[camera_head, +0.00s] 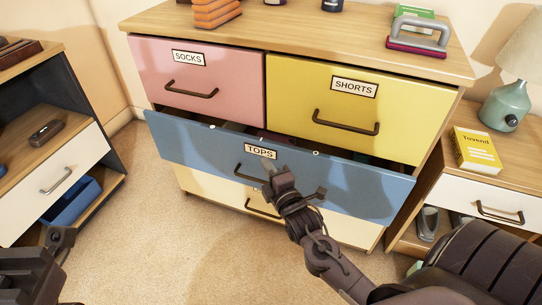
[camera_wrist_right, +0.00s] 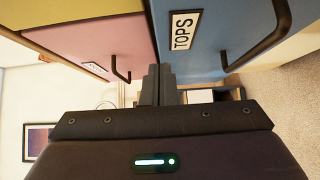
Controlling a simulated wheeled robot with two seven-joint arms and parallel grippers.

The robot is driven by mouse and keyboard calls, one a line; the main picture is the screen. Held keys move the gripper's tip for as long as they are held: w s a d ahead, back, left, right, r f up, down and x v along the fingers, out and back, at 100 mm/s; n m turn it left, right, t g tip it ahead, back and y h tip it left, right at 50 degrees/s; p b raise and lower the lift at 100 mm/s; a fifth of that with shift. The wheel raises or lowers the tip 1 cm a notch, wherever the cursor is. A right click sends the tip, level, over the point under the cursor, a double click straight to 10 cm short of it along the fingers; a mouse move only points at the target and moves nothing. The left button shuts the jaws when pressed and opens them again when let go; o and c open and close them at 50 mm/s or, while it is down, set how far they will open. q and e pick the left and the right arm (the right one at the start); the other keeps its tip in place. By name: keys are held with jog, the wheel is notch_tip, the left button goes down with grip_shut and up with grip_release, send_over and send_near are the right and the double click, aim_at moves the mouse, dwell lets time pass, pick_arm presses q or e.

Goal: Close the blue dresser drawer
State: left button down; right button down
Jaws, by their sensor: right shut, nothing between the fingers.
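The blue drawer (camera_head: 352,185), labelled TOPS, sits in the middle of the wooden dresser and is pulled part way out. Dark contents show in the gap above its front. My right gripper (camera_head: 270,168) is shut and empty, with its tips at the drawer front just below the label, by the dark handle. I cannot tell if they touch. In the right wrist view the shut fingers (camera_wrist_right: 159,80) show beside the blue drawer front (camera_wrist_right: 215,45).
The pink SOCKS drawer (camera_head: 230,80) and yellow SHORTS drawer (camera_head: 280,100) are above, and a cream drawer (camera_head: 215,190) is below. A cabinet with a white drawer (camera_head: 60,185) stands left. A nightstand with a yellow box (camera_head: 477,150) and lamp (camera_head: 506,105) stands right. Carpet in front is clear.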

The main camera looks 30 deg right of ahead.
aim_at(265, 144)
jog(key=w+d, duration=0.1)
jog(key=w+d+b, duration=0.1)
jog(key=w, duration=0.1)
jog(key=shift+w+d+f, duration=0.1)
jog(key=shift+w+d, duration=0.45)
jog(key=shift+d, duration=0.1)
